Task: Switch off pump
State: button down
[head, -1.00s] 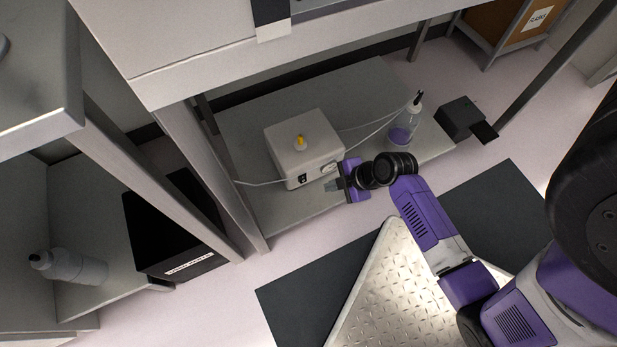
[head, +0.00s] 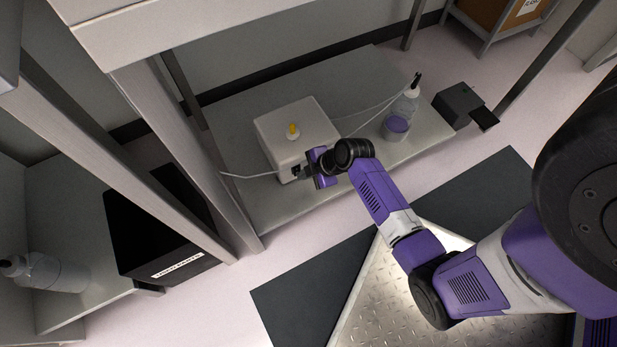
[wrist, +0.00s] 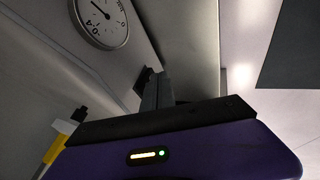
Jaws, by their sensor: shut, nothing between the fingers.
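My gripper (head: 303,173) is at the lower front of the pump, covering most of the switch in the head view. In the wrist view, my gripper's grey fingers (wrist: 157,92) are together, empty, and right at the switch. Whether they touch it, and which way the switch is set, I cannot tell.
A clear bottle with purple liquid (head: 398,122) stands right of the pump, joined by thin tubing. A table leg (head: 190,150) rises left of the pump. The tabletop edge (head: 200,25) overhangs the shelf.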

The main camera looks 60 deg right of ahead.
jog(key=shift+w+d, duration=0.1)
jog(key=shift+w, duration=0.05)
jog(key=shift+w+d+f, duration=0.1)
jog(key=shift+w+f, duration=0.1)
jog(key=shift+w, duration=0.05)
jog(key=shift+f, duration=0.25)
jog(key=shift+r+p, duration=0.15)
jog(key=shift+p, duration=0.15)
